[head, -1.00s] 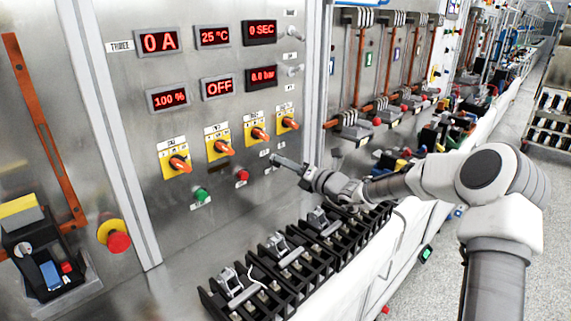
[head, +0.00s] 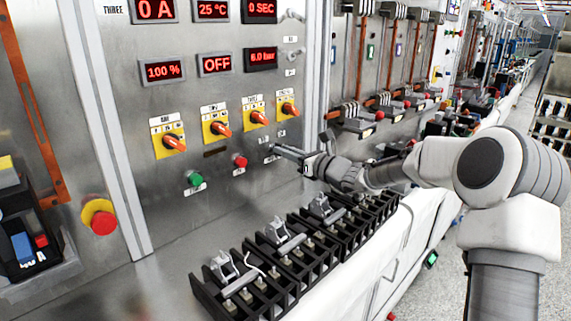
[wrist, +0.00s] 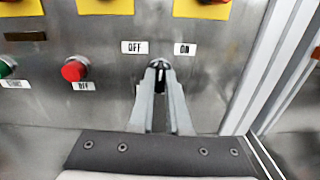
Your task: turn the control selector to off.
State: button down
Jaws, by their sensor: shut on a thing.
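The control selector (wrist: 158,64) is a small dark knob low on the steel panel, between an OFF label (wrist: 134,47) on its left and an ON label (wrist: 184,49) on its right. My gripper (wrist: 159,77) is shut on this knob, one finger on each side. The fingers hide much of it, and I cannot tell which label it points to. In the head view my gripper (head: 277,150) reaches the panel to the right of the red button, and the knob is hidden behind the fingertips.
A red button (wrist: 74,70) sits left of the selector, with a green button (head: 194,178) further left. Orange rotary switches on yellow plates (head: 172,143) are above. Black terminal blocks (head: 245,289) stand below on the bench. A panel edge (wrist: 262,65) rises at right.

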jog(key=shift+s+a+f+n+b, duration=0.1)
jog(key=shift+n+b, duration=2.3)
jog(key=shift+b, duration=0.85)
jog(key=shift+f+n+b, duration=0.1)
jog(key=shift+n+b, duration=2.3)
jog(key=shift+b, duration=0.85)
jog(key=shift+r, duration=0.1)
jog(key=c, duration=0.9)
grip_release()
jog(key=p+v, duration=0.2)
jog(key=v, duration=1.5)
jog(key=shift+s+r, duration=0.1)
jog(key=shift+s, duration=0.05)
